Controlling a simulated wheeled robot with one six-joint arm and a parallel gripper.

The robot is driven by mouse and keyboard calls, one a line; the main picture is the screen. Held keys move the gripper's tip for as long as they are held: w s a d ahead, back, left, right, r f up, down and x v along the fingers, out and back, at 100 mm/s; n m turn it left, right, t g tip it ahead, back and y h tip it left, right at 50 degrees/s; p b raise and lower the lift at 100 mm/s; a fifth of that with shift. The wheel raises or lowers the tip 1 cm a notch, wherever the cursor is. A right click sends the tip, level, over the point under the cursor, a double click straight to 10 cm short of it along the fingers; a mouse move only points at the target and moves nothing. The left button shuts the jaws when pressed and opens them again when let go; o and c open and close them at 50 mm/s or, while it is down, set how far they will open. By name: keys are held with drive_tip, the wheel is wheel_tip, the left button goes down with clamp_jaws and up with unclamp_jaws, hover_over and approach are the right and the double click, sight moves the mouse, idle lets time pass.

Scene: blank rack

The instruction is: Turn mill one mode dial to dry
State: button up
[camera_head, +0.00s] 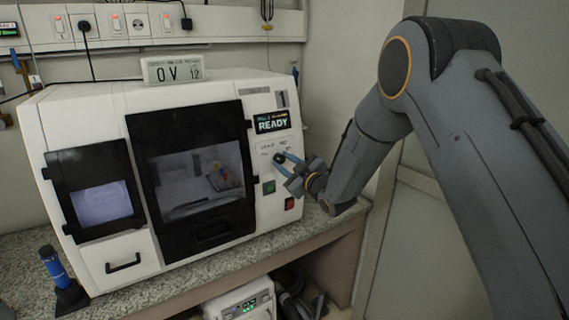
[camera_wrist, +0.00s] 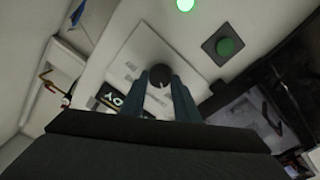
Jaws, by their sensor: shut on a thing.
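The mill (camera_head: 90,110) is a white bench machine with dark windowed doors, and its small display (camera_head: 271,122) reads READY. The mode dial (camera_head: 279,158) is a small dark round knob on the right panel below that display. It also shows in the wrist view (camera_wrist: 159,80). My gripper (camera_head: 283,161) reaches in from the right with its blue fingers at the dial. In the wrist view (camera_wrist: 162,88) the fingers are shut on the dial, one on each side. The dial's marks are too small to read.
A green button (camera_head: 269,187) and a red switch (camera_head: 290,203) sit just below the dial. A small sign (camera_head: 172,68) stands on top of the mill. A blue-handled tool in a dark stand (camera_head: 56,272) is at the left on the speckled counter (camera_head: 150,290).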

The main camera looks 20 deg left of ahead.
drive_tip(key=shift+m+b, duration=0.3)
drive_tip(key=shift+m, duration=0.1)
drive_tip(key=m+b, duration=0.2)
drive_tip(key=m, duration=0.1)
drive_tip(key=m+h+b, duration=0.1)
drive_tip(key=m, duration=0.3)
drive_tip(key=shift+t+b, duration=0.35)
drive_tip(key=shift+t, duration=0.05)
drive_tip(key=m+h+b, duration=0.1)
drive_tip(key=m+b, duration=0.1)
drive_tip(key=m, duration=0.5)
drive_tip(key=shift+r, duration=0.15)
drive_tip(key=m+h, duration=0.1)
drive_tip(key=m, duration=0.4)
drive_tip(key=shift+m+b, duration=0.3)
drive_tip(key=shift+b, duration=0.05)
drive_tip(key=m+g, duration=0.1)
drive_tip(key=m, duration=0.3)
drive_tip(key=shift+r+m+p, duration=0.1)
drive_tip(key=shift+m+p, duration=0.2)
drive_tip(key=shift+p, duration=0.1)
drive_tip(key=o, duration=1)
